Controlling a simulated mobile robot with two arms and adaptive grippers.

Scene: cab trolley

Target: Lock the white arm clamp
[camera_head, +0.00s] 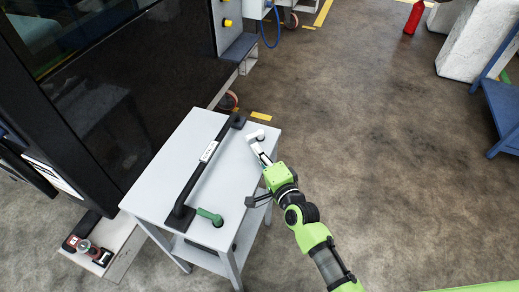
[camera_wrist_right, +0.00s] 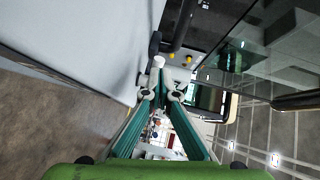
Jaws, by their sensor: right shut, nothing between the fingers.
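The white arm clamp (camera_head: 256,136) is at the far right part of the light grey trolley top (camera_head: 225,175). In the right wrist view the white clamp (camera_wrist_right: 158,62) shows just beyond my fingertips, beside the trolley surface. My right gripper (camera_head: 263,157) is at the trolley's right edge, close to the clamp. Its fingers meet in the wrist view (camera_wrist_right: 162,92) with nothing between them. I cannot tell whether the fingertips touch the clamp. My left gripper is not in view.
A black bar (camera_head: 205,165) with a label runs along the trolley top. A green clamp lever (camera_head: 210,215) sits near its front end. A large dark machine (camera_head: 110,90) stands at the trolley's left. The floor on the right (camera_head: 380,150) is clear.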

